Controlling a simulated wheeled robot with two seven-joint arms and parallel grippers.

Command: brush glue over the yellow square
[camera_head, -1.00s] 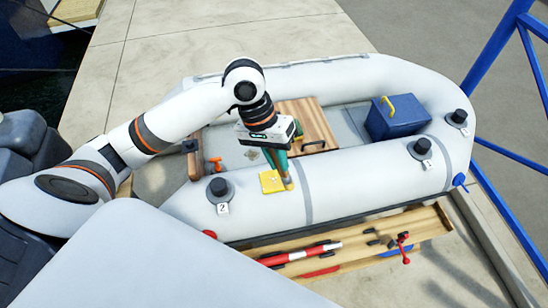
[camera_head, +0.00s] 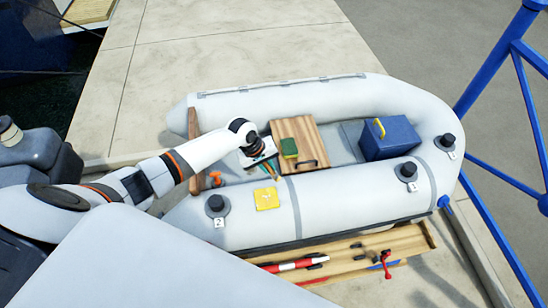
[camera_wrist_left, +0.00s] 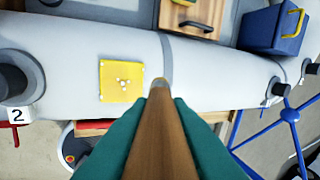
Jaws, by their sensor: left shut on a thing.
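The yellow square (camera_head: 266,199) lies on the near grey tube of the inflatable boat. It also shows in the left wrist view (camera_wrist_left: 107,92), with several small white glue dots near its middle. My left gripper (camera_head: 270,171) has teal fingers and is shut on a wooden-handled brush (camera_wrist_left: 160,130). The brush's far end, with a grey tip, is in the wrist view just right of the square and appears apart from it. In the head view the gripper is above the boat's inside, behind the square. My right gripper is not in view.
A wooden board (camera_head: 310,135) with a green-and-yellow block (camera_head: 289,147) and a blue box (camera_head: 389,138) are inside the boat. An orange item (camera_head: 215,178) is left of the gripper. Black fittings stand on the near tube. A wooden tray (camera_head: 345,262) lies in front.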

